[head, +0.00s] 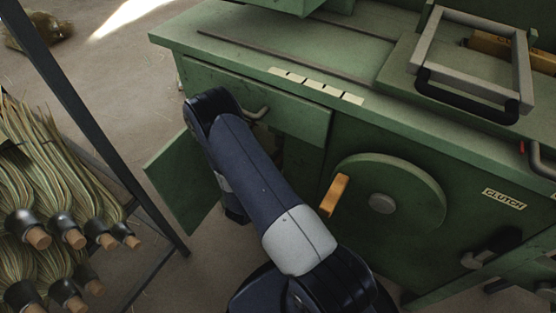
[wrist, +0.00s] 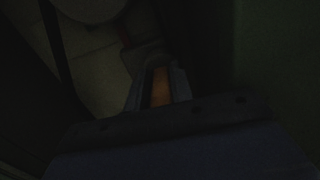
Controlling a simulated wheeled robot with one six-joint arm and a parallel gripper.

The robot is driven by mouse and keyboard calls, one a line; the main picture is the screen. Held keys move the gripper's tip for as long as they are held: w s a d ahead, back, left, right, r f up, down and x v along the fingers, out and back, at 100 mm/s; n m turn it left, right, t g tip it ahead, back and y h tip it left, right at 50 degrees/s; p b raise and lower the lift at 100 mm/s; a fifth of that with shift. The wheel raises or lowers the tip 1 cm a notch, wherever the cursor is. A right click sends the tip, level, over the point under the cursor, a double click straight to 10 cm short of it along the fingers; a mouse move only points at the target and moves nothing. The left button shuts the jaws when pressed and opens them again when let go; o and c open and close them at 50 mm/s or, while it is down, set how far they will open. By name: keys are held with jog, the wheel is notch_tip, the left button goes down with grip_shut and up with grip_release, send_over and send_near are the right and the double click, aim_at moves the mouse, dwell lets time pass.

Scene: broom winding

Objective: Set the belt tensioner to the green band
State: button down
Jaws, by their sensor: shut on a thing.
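My gripper (wrist: 158,84) shows in the dark wrist view, with its two fingers pointing up the picture. It is shut on an orange handle (wrist: 160,90), which I take to be the belt tensioner's. A grey metal part (wrist: 146,55) sits just beyond the fingertips. A pale round part (wrist: 92,6) is at the upper left, with a dark strip (wrist: 54,45) running beside it. In the head view my arm reaches down to the open cabinet, and hides the gripper and tensioner. I cannot make out a green band in either view.
The green machine (head: 440,138) fills the right side. Its open door (head: 186,185) stands left of my arm, below a drawer (head: 290,112). A wheel with an orange grip (head: 334,195) is right of my arm. A rack (head: 95,140) of brooms stands at left.

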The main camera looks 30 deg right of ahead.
jog(key=w+a, duration=0.1)
jog(key=w+a+b, duration=0.1)
jog(key=w, duration=0.1)
jog(key=shift+w+a, duration=0.15)
jog(key=shift+w, duration=0.1)
jog(key=c, duration=1.2)
grip_release()
jog(key=shift+c, duration=0.2)
jog(key=shift+s+a, duration=0.1)
jog(key=v, duration=1)
jog(key=shift+a+p, duration=0.25)
jog(key=shift+p, duration=0.2)
